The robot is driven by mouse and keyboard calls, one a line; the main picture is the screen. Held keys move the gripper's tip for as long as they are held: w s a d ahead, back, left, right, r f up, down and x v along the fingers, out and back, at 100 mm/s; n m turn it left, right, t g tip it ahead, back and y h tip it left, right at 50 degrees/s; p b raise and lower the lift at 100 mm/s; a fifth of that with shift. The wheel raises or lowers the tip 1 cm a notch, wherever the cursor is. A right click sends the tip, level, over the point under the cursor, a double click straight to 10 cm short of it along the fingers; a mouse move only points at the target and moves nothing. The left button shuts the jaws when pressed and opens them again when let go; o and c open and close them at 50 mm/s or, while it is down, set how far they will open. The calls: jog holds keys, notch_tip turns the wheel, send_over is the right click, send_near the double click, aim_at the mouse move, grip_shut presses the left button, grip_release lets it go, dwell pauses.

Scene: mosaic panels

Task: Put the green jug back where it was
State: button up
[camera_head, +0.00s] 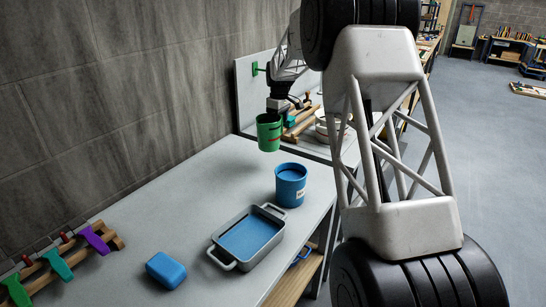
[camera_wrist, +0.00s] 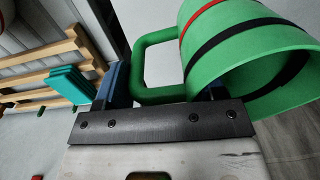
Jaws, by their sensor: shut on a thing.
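The green jug (camera_head: 268,133) hangs in the air over the far part of the grey table (camera_head: 225,165), in front of a pale upright panel. In the wrist view the jug (camera_wrist: 235,50) fills the upper right, with a red and a black band around it and its handle (camera_wrist: 142,62) to the left. My gripper (camera_head: 284,104) is shut on the jug at its handle, which lies between the fingers (camera_wrist: 160,93). The exact contact is partly hidden by the gripper body.
A blue container (camera_head: 290,190) and a grey two-handled tray (camera_head: 225,262) with blue inside stand below. A blue block (camera_head: 166,270) lies near the front. A wooden rack (camera_head: 115,242) holds coloured pieces at left. A green mount (camera_head: 254,69) is on the panel.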

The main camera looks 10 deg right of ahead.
jog(key=shift+f, duration=2.2)
jog(key=shift+f, duration=2.5)
jog(key=shift+f, duration=0.15)
jog(key=o, duration=1.4)
jog(key=shift+o, duration=0.2)
jog(key=r, duration=1.2)
jog(key=shift+w+d+r, duration=0.15)
jog(key=shift+d+r, duration=0.05)
